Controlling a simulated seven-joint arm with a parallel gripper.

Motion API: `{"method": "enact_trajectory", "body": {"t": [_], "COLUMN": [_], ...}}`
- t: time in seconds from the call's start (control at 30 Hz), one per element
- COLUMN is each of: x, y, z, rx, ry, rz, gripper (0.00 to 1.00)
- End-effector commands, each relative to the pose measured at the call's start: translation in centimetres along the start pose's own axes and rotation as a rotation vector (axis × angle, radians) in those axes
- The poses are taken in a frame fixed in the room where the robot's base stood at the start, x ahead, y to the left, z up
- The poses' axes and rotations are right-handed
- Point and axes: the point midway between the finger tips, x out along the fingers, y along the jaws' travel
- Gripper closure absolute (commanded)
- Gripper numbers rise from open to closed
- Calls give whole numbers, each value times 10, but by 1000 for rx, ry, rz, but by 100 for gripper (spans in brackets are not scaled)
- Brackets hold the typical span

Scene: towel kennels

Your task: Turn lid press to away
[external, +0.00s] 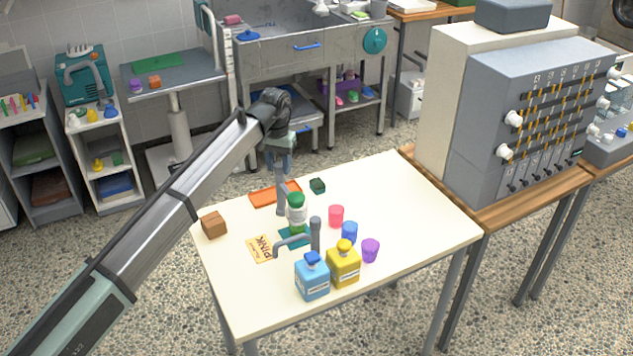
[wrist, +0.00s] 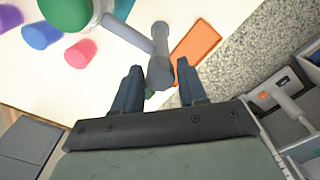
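The lid press stands on the white table, with a green-topped white body (external: 296,205) on a teal base and grey bars beside it. In the wrist view its green top (wrist: 68,12) is cut by the upper edge, and a grey bar (wrist: 127,36) runs from it to a thick grey handle (wrist: 160,60). My gripper (wrist: 157,72) is open, with the handle's near end between or just beyond its fingertips. I see no contact. In the external view my gripper (external: 281,172) points down behind the green-topped body; its fingers are partly hard to make out.
An orange tray (external: 268,194) and dark green block (external: 318,186) lie behind. Pink (external: 336,215), blue (external: 350,231) and purple (external: 370,249) cups stand right.

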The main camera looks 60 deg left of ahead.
Motion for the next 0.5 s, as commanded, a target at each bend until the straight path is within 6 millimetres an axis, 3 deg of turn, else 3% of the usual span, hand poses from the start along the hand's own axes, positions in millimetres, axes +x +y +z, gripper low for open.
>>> {"method": "enact_trajectory", "body": {"t": [0.07, 0.4, 0.5], "x": [0, 0, 0], "y": [0, 0, 0], "z": [0, 0, 0], "rx": [0, 0, 0], "ry": [0, 0, 0], "rz": [0, 0, 0], "gripper": [67, 99, 100]}}
